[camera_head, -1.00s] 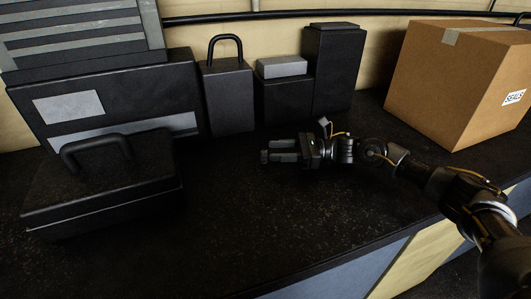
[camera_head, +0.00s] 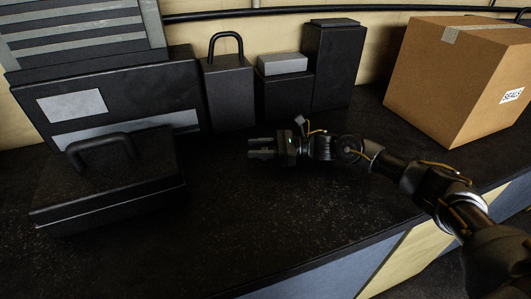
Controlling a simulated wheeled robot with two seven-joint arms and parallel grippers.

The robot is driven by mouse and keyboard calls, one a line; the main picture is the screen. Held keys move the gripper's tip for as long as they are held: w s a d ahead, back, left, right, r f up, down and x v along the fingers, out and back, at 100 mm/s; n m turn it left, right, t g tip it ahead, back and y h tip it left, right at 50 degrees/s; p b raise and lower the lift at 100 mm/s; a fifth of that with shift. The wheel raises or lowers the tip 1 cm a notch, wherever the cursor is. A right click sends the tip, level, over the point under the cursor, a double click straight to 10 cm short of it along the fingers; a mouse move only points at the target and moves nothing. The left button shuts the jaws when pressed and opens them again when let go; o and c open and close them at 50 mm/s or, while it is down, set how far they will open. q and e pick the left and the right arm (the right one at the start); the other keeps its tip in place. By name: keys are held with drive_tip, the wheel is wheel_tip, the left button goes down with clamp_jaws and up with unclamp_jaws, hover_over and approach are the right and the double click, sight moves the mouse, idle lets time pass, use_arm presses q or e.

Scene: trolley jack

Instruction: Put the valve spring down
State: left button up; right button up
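I cannot make out a valve spring anywhere in the head view. My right gripper (camera_head: 261,148) reaches in from the right and hangs over the dark worktop (camera_head: 250,215), in front of the small dark box with a grey top. It points left, with its two dark fingers lying close together against the dark surface. Whether there is a gap between them, or something small in it, is too dark to tell. My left gripper is not in view.
A black case with a handle (camera_head: 110,185) lies at the left, before a larger dark case (camera_head: 75,105). A padlock-shaped block (camera_head: 228,95), a grey-topped box (camera_head: 283,65) and a tall dark box (camera_head: 332,65) stand behind. A cardboard box (camera_head: 440,85) stands right. The front middle worktop is bare.

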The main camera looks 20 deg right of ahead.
clamp_jaws()
drive_tip(key=shift+r, duration=0.1)
